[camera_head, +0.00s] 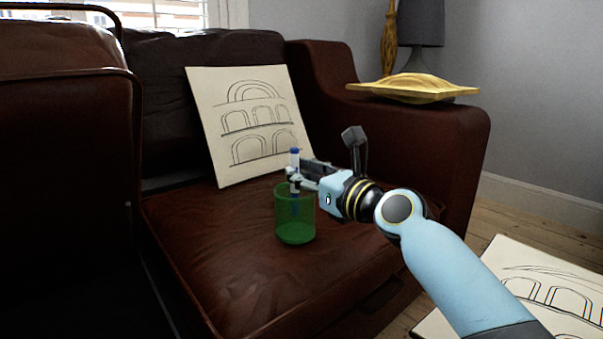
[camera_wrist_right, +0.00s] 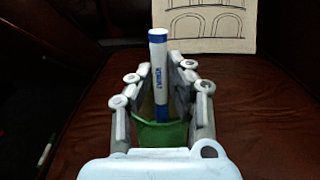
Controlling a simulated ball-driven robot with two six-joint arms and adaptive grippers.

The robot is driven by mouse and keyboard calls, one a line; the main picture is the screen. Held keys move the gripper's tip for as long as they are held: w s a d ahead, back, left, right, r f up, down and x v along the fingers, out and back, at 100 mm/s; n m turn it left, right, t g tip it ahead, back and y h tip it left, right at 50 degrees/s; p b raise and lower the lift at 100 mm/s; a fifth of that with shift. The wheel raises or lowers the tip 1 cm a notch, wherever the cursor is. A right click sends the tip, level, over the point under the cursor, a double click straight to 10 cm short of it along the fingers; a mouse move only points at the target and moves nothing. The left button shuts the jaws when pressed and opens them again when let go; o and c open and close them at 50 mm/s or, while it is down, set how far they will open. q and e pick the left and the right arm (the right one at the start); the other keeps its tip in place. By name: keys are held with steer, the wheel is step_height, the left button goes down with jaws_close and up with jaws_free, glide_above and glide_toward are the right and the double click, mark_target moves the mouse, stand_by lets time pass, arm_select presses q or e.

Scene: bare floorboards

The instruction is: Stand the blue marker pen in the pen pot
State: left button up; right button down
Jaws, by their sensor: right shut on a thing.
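The blue marker pen (camera_head: 294,158), white with blue ends, is upright in the fingers of my right gripper (camera_head: 295,178). The green see-through pen pot (camera_head: 295,228) stands on the brown sofa seat, directly below the fingers. The pen's lower part shows through the pot wall, seemingly inside the rim and above the bottom. In the right wrist view the pen (camera_wrist_right: 159,70) stands between the two fingers, its lower end at the pot (camera_wrist_right: 150,135), which is partly hidden by the gripper. My left gripper is not in view.
A drawing of arches (camera_head: 252,118) leans on the sofa back behind the pot. A yellow cushion-like object (camera_head: 413,88) lies on the sofa arm. Another drawing (camera_head: 550,290) is on the floor at right. A small pale green thing (camera_wrist_right: 45,153) lies left in the wrist view.

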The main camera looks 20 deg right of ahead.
steer(key=c, duration=1.2)
jaws_free()
steer(key=v, duration=1.2)
